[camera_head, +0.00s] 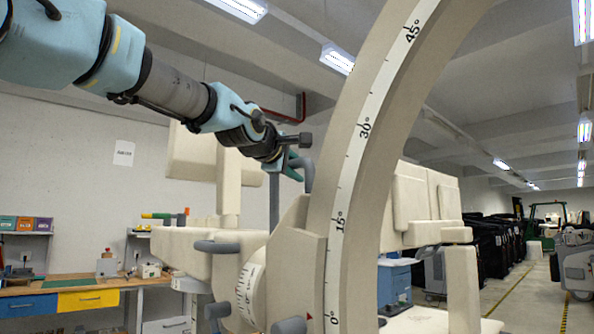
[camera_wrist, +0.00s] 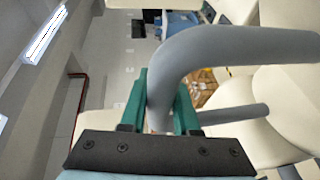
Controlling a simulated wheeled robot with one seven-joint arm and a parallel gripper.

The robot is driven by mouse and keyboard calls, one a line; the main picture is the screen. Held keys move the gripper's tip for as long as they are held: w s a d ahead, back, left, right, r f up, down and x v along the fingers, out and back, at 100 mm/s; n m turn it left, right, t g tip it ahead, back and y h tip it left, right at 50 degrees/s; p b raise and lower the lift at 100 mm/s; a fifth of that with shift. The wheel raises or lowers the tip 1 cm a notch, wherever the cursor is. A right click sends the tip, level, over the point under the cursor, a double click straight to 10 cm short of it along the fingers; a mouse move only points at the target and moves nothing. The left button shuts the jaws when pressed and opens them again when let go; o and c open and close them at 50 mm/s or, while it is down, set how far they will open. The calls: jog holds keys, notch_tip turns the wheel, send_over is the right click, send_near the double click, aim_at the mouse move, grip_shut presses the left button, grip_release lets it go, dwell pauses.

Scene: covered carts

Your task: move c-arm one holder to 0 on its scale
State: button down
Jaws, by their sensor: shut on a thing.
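The c-arm is a large cream arc (camera_head: 395,130) with a white degree scale (camera_head: 345,190) showing 0°, 15°, 30° and 45°. Its cream holder (camera_head: 290,255) stands against the arc's lower left side. A small red pointer (camera_head: 309,317) on the holder is beside the 0° label; the exact reading is too small to tell. My gripper (camera_head: 296,168) is at the grey handle (camera_head: 307,172) left of the arc. In the wrist view, the green fingers of my gripper (camera_wrist: 162,100) are shut around the bent grey handle (camera_wrist: 230,47).
A workbench (camera_head: 75,290) is at the left. Dark covered carts (camera_head: 492,250) line the right aisle, whose floor (camera_head: 530,295) is clear.

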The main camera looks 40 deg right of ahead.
aim_at(290, 164)
jog(key=shift+s+b, duration=0.1)
jog(key=shift+b, duration=0.3)
jog(key=shift+d, duration=0.25)
jog(key=c, duration=0.7)
grip_release()
jog(key=shift+o, duration=0.2)
jog(key=shift+a, duration=0.1)
jog(key=shift+b+v, duration=4.05)
jog(key=shift+b, duration=0.45)
jog(key=shift+b+v, duration=0.75)
jog(key=shift+v, duration=0.4)
jog(key=shift+s, duration=0.1)
